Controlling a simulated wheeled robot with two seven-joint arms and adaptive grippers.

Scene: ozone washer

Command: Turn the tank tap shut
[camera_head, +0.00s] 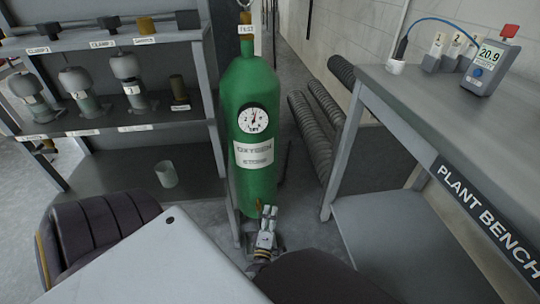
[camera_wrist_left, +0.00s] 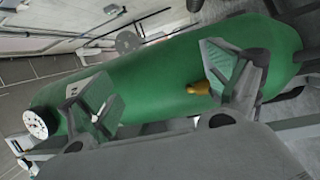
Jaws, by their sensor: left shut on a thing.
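The green oxygen tank (camera_head: 250,165) stands upright at the middle of the head view, with a round gauge (camera_head: 253,118) on its front. It fills much of the left wrist view (camera_wrist_left: 170,85), lying aslant there. A small brass-coloured tap (camera_wrist_left: 200,88) juts from its side between my left gripper's fingers, nearer the right one. My left gripper (camera_head: 267,212) is low at the tank's front in the head view. It is shut on the tap, though the fingers look spread and the exact contact is hard to see. My right gripper is in neither view.
A grey shelf unit (camera_head: 165,121) with labelled parts stands left of the tank, a pale cup (camera_head: 166,174) on its lower board. The plant bench (camera_head: 415,95) stands at the right, carrying a meter (camera_head: 484,66). Ribbed hoses (camera_head: 312,135) lie behind, between tank and bench.

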